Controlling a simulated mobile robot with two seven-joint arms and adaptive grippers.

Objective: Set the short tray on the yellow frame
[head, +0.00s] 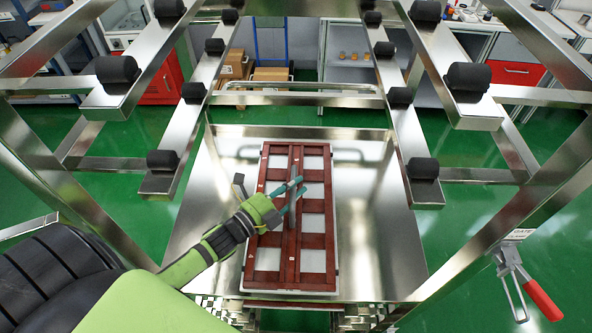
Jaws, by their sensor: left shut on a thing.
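A reddish-brown slatted tray (312,270) with pale panels between its slats lies over the shiny metal plate in the middle of the head view. I take it for the short tray. My left gripper (293,194) reaches in from the left. Its teal fingers are closed around a grey upright bar at the tray's middle, which looks like its handle. Whether the tray rests on the plate or hangs just above it I cannot tell. No yellow frame shows in this view. My right gripper is not in view.
Metal rails with black rollers (417,167) rise on both sides of the plate (375,220). A red-handled clamp (541,298) is at the lower right by a gate label. Cardboard boxes (270,76) and white cabinets stand at the back. Green floor lies around.

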